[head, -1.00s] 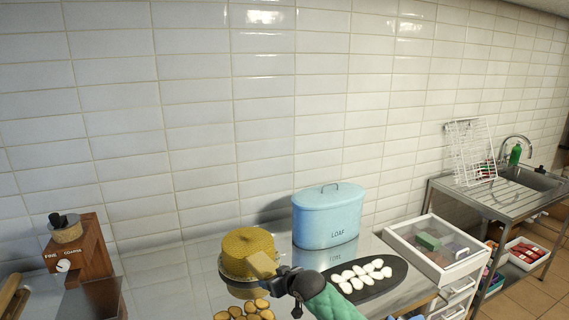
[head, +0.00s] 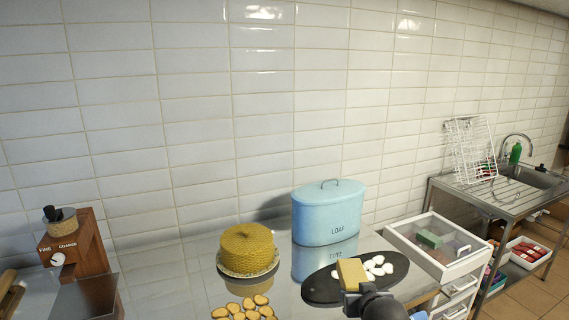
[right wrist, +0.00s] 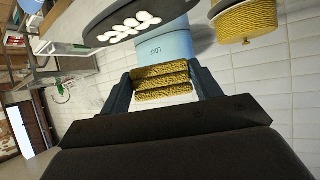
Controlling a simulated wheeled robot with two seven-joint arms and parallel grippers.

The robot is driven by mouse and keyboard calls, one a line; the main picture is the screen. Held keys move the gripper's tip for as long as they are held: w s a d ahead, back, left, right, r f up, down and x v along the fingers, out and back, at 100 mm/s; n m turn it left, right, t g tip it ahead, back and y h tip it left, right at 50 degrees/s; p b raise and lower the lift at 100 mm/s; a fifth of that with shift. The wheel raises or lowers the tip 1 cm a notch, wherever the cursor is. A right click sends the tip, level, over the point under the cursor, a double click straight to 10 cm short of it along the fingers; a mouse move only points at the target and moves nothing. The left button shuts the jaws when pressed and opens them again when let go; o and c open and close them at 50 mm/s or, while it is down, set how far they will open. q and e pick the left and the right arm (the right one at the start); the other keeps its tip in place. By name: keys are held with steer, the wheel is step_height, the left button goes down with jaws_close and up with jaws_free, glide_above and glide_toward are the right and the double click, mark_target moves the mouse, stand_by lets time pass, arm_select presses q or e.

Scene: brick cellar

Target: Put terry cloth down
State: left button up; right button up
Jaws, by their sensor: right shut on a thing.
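The terry cloth (head: 351,273) is a yellow folded piece with a ribbed, nubbly surface. My right gripper (head: 356,290) is shut on it and holds it in front of the dark oval board (head: 318,287); the gap between cloth and board cannot be judged. In the right wrist view the cloth (right wrist: 161,82) shows as several yellow folds between the two dark fingers of my right gripper (right wrist: 163,88). My left gripper is not in view.
White pieces (head: 376,265) lie on the board. A blue loaf tin (head: 326,213) and a round yellow textured thing (head: 247,248) stand behind. Yellow slices (head: 243,308) lie at the front. A white drawer box (head: 440,262) is at right.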

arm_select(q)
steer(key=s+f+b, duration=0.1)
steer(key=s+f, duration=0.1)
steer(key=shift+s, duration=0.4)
arm_select(e)
steer(key=s+d+f, duration=0.1)
steer(key=s+f, duration=0.5)
steer(key=f, duration=0.5)
steer(key=shift+d, duration=0.25)
